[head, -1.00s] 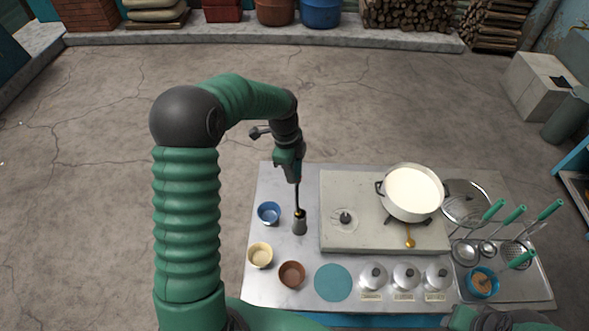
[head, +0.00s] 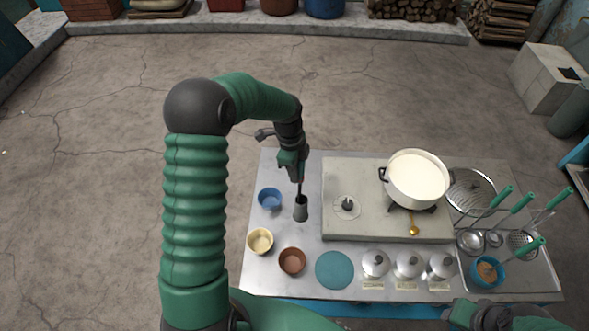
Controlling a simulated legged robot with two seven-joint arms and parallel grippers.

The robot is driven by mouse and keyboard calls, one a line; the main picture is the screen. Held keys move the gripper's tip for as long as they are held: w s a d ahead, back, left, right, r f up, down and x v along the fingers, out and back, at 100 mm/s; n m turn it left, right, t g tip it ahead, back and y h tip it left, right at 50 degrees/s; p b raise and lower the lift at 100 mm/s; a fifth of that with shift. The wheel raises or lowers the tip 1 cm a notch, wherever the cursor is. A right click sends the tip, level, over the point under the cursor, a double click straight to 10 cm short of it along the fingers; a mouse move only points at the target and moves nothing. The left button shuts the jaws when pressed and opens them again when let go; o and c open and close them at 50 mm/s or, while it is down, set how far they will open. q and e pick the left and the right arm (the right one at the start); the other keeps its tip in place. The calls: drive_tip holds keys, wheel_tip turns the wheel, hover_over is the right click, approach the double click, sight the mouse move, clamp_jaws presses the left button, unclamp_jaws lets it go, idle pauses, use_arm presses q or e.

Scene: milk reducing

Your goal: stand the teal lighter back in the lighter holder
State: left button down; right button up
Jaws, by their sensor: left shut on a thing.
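My left gripper (head: 293,163) points down above the metal counter and is shut on the teal lighter. The lighter's dark thin shaft (head: 300,187) hangs below the jaws, roughly upright. Its handle is largely hidden by the gripper. The lighter holder (head: 301,210), a small grey metal cup, stands on the counter right below. The shaft's lower end is at the holder's mouth and seems to go into it; how deep I cannot tell. Part of my right arm shows at the lower right edge, but its fingertips do not show.
A blue bowl (head: 270,199) stands close left of the holder, with cream (head: 260,241) and brown (head: 292,261) bowls in front. The stove slab (head: 335,225) is close on the right, carrying a pot of milk (head: 418,178). Lidded jars (head: 375,264) line the front.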

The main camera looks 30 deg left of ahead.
use_arm(q)
drive_tip(key=shift+d+r, duration=0.2)
drive_tip(key=shift+d, duration=0.35)
drive_tip(key=c, duration=1.2)
unclamp_jaws()
drive_tip(key=shift+d, duration=0.15)
drive_tip(key=shift+a+f, duration=0.1)
drive_tip(key=shift+a, duration=0.45)
drive_tip(key=r, duration=0.5)
drive_tip(key=a+r+b, duration=0.1)
drive_tip(key=r, duration=0.5)
drive_tip(key=r+b, duration=0.1)
drive_tip(key=r, duration=0.4)
drive_tip(key=shift+s+a+r, duration=0.2)
drive_tip(key=shift+a+r, duration=0.1)
drive_tip(key=shift+a, duration=0.05)
use_arm(e)
drive_tip(key=shift+d+f, duration=0.2)
drive_tip(key=shift+f, duration=0.35)
drive_tip(key=shift+d+f, duration=0.15)
drive_tip(key=shift+f, duration=0.4)
use_arm(q)
drive_tip(key=shift+d, duration=0.15)
use_arm(e)
drive_tip(key=shift+d, duration=0.1)
